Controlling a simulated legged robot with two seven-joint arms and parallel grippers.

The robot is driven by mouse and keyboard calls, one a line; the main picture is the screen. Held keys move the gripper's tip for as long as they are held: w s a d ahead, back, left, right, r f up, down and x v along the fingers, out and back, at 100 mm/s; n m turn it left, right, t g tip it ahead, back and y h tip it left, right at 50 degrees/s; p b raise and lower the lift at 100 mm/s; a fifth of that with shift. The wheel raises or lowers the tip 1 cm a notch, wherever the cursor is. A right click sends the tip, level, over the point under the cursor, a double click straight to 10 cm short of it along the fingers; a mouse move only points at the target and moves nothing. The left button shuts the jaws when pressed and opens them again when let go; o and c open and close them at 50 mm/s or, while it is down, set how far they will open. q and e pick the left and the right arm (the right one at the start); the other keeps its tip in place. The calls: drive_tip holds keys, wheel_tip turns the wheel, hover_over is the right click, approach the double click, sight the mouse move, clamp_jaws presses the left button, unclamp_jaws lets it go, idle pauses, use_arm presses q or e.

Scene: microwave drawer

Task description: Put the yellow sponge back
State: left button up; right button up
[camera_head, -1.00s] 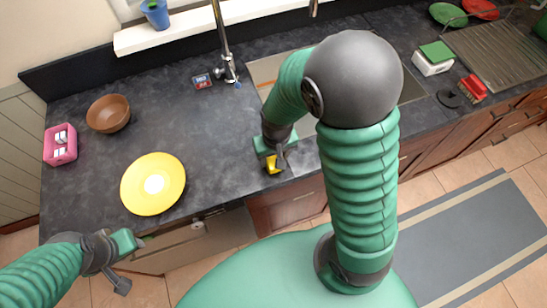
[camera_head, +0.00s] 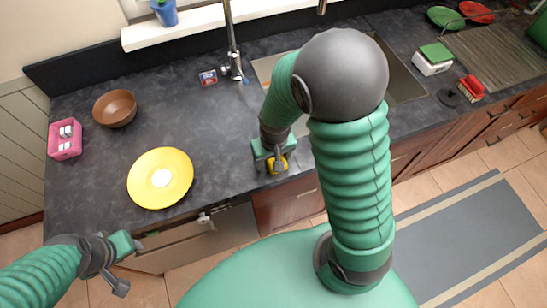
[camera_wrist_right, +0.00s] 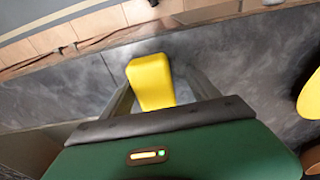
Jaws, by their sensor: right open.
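The yellow sponge (camera_head: 277,165) lies on the dark counter near its front edge, partly hidden by my right gripper (camera_head: 277,168) in the head view. In the right wrist view the sponge (camera_wrist_right: 150,80) sits between the two spread fingers of my right gripper (camera_wrist_right: 158,92), with a narrow gap on each side. The right gripper is open. My left gripper (camera_head: 140,246) is in front of the counter at lower left, away from the sponge. Its fingers are too small to read.
A yellow plate (camera_head: 160,178), brown bowl (camera_head: 114,108) and pink holder (camera_head: 65,139) stand on the left counter. The sink (camera_head: 398,75) and faucet (camera_head: 233,45) are behind my right arm.

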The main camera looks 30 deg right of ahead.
sight(271, 164)
drive_tip(key=shift+w+a, duration=0.15)
drive_tip(key=shift+a, duration=0.45)
drive_tip(key=shift+d, duration=0.5)
drive_tip(key=shift+d+r, duration=0.15)
drive_tip(key=shift+r, duration=0.15)
wheel_tip(271, 164, up, 12)
drive_tip(key=s+a+p, duration=0.1)
drive_tip(key=s+p, duration=0.1)
use_arm(q)
wheel_tip(271, 164, up, 2)
drive_tip(key=shift+d, duration=0.1)
use_arm(e)
drive_tip(key=s+a+f+n, duration=0.1)
drive_tip(key=f, duration=0.1)
drive_tip(key=s+a+f+n+t, duration=0.1)
drive_tip(key=a+f, duration=0.1)
drive_tip(key=shift+s+a+n, duration=0.1)
drive_tip(key=shift+a+n, duration=0.2)
drive_tip(key=shift+n, duration=0.1)
use_arm(q)
drive_tip(key=shift+w+a, duration=0.1)
drive_tip(key=shift+a, duration=0.1)
use_arm(e)
drive_tip(key=shift+a, duration=0.2)
use_arm(q)
drive_tip(key=shift+d, duration=0.1)
use_arm(e)
drive_tip(key=shift+d, duration=0.15)
